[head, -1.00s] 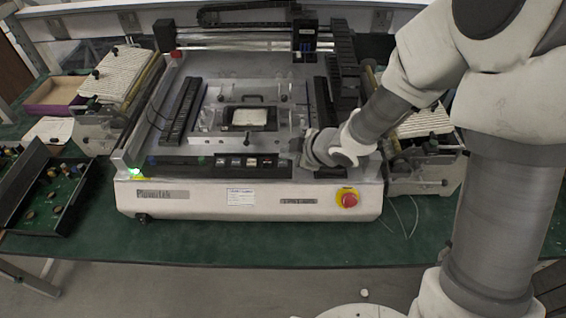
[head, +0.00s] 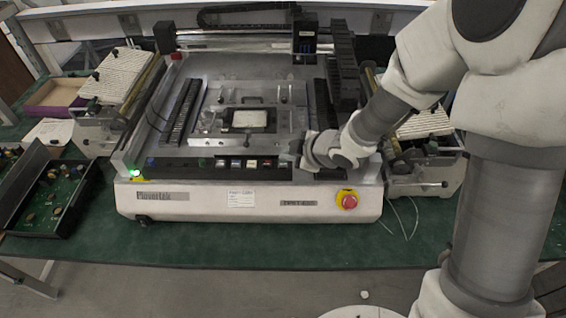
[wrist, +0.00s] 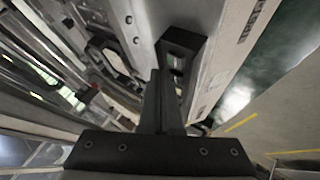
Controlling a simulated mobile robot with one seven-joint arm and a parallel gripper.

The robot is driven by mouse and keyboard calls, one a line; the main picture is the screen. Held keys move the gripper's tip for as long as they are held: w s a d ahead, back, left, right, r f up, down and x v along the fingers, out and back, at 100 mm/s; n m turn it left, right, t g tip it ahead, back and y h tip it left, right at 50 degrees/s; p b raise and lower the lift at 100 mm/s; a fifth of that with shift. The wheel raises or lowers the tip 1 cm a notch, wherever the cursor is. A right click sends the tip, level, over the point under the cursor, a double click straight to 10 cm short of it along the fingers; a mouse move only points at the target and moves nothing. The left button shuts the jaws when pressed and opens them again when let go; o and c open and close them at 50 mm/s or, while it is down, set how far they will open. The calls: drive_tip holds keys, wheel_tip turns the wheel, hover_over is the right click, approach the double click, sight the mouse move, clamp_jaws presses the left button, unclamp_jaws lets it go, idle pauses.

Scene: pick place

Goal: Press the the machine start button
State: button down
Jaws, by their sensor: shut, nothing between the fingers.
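The white machine (head: 260,198) stands on the green table. A dark control strip (head: 180,168) runs along its front top edge with several small buttons (head: 237,163); I cannot tell which one is the start button. A red emergency stop knob (head: 347,200) on a yellow plate is on the front face. My gripper (head: 296,148) is shut and empty, low over the right part of the strip, to the right of the buttons. In the wrist view its closed fingers (wrist: 160,95) point at the machine's front edge, next to a dark panel piece (wrist: 181,45). Contact cannot be told.
A green light (head: 135,173) glows at the machine's front left corner. A clear-covered fixture (head: 250,120) sits in its middle. A black tray (head: 50,205) with electronic parts lies at left. Feeder units (head: 425,165) stand at right. The front table strip (head: 230,245) is clear.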

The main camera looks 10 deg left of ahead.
drive_tip(key=shift+f, duration=0.1)
idle(0.7)
drive_tip(key=shift+f+b, duration=0.35)
drive_tip(key=shift+b, duration=0.1)
drive_tip(key=shift+f+b, duration=0.35)
drive_tip(key=shift+f, duration=0.05)
idle(0.4)
drive_tip(key=shift+r, duration=0.15)
idle(0.3)
drive_tip(key=shift+r+p, duration=0.7)
drive_tip(key=shift+p, duration=0.05)
drive_tip(key=shift+r, duration=0.1)
